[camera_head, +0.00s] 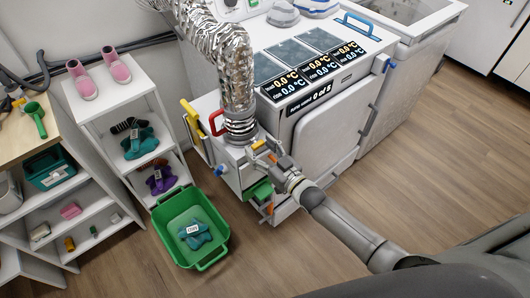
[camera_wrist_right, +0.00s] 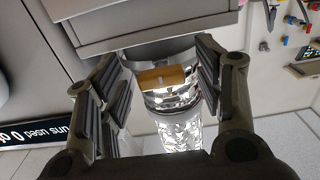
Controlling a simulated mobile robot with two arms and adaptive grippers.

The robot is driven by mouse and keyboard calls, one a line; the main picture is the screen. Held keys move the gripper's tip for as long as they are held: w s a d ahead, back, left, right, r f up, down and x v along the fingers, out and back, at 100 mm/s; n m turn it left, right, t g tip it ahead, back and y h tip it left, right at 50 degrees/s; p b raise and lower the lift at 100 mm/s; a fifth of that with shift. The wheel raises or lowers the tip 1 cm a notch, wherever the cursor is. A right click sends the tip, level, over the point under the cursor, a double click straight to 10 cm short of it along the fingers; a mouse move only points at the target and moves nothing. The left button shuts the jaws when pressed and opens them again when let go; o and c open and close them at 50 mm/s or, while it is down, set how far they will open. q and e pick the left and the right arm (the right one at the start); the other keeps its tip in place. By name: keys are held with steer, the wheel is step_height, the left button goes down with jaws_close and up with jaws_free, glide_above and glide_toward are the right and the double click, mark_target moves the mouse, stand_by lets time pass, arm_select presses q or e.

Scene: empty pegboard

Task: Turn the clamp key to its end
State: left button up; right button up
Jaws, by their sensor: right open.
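The clamp key is a small flat golden tab (camera_wrist_right: 162,78) on the metal band at the end of a silver foil duct (camera_wrist_right: 180,130). In the head view the key (camera_head: 259,144) is a small yellow piece at the foot of the duct (camera_head: 236,75), on top of a white cabinet. My right gripper (camera_head: 268,155) is at the key, its arm coming in from the lower right. In the wrist view the right gripper (camera_wrist_right: 160,85) is open, one finger on each side of the key, with visible gaps. My left gripper does not show.
A red handle (camera_head: 216,122) and a yellow handle (camera_head: 191,113) stand left of the duct's foot. A white machine with displays (camera_head: 310,80) rises behind my right gripper. A green bin (camera_head: 163,228) stands on the floor, near a white shelf (camera_head: 117,100).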

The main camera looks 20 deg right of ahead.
steer(key=v, duration=1.2)
